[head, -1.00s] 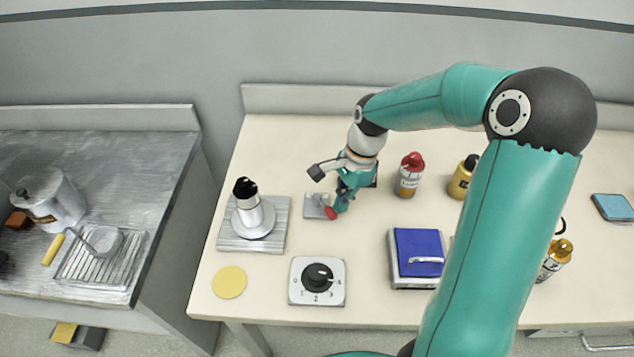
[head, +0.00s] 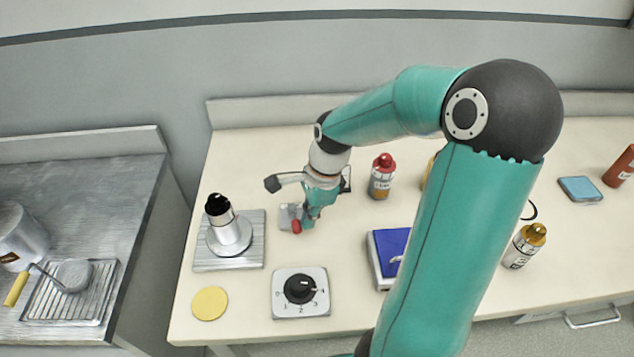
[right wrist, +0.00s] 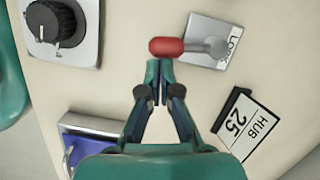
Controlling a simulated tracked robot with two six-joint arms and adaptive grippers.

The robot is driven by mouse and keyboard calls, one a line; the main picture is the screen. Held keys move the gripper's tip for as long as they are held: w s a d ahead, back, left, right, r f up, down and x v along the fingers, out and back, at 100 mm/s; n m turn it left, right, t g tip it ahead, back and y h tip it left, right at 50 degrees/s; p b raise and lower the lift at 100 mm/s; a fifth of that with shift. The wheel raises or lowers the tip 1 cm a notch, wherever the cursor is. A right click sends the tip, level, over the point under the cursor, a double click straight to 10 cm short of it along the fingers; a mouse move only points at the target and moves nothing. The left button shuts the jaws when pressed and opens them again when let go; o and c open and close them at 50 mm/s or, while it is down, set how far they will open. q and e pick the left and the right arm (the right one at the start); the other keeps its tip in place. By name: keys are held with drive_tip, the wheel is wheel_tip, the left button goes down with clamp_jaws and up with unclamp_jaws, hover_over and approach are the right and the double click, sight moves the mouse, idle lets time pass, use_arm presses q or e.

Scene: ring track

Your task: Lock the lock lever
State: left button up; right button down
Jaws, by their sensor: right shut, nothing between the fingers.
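The lock lever has a red grip (head: 297,227) and stands on a small grey plate (head: 285,217) near the middle of the bench. In the right wrist view the red grip (right wrist: 166,47) points left from its grey pivot, and the plate (right wrist: 205,28) bears the word LOCK. My right gripper (head: 307,222) is over the bench right beside the grip. In the right wrist view its fingertips (right wrist: 158,72) are together just below the red grip, with nothing between them. I cannot tell whether they touch it. My left gripper is not in view.
A dial box (head: 300,310) stands in front, a cylinder on a metal plate (head: 205,258) to the left, a blue-topped box (head: 388,245) to the right. A red-capped bottle (head: 382,178) stands behind right. A HUB 25 sign (right wrist: 247,122) is near the gripper.

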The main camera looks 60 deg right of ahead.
idle(0.3)
drive_tip(key=v, duration=0.8)
drive_tip(key=shift+s+f, duration=0.1)
idle(0.5)
